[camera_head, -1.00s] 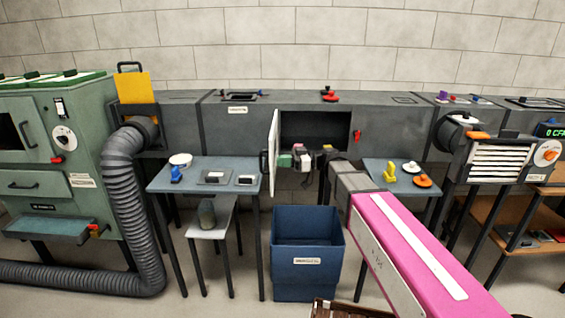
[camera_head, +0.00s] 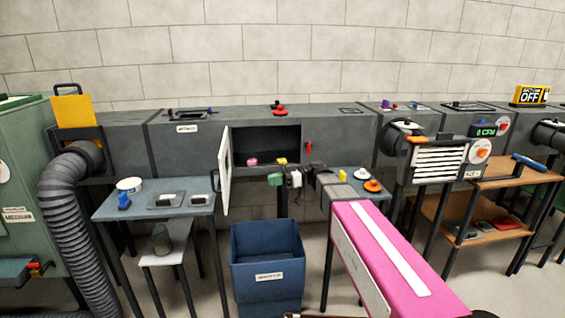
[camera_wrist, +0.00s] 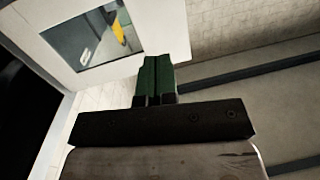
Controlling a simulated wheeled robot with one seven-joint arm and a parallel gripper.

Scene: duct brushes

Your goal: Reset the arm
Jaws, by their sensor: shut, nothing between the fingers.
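My gripper (camera_head: 275,180) is in front of the lower right part of an open duct hatch (camera_head: 266,140). Its green fingers also show in the wrist view (camera_wrist: 153,77), pressed together with nothing between them. My pink arm reaches up to it from the lower right. The hatch's white door (camera_head: 225,170) stands swung open on the left; in the wrist view its windowed panel (camera_wrist: 60,62) is beyond the fingers. A pink object (camera_head: 252,161) and a yellow object (camera_head: 281,160) show at the hatch's lower edge.
A blue bin (camera_head: 266,262) stands below the hatch. The left table (camera_head: 180,204) holds a white bowl and small items. Beside my arm, a yellow piece (camera_head: 342,175) and orange and white knobs (camera_head: 372,186) sit on the right table. A louvred vent (camera_head: 438,160) is farther right.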

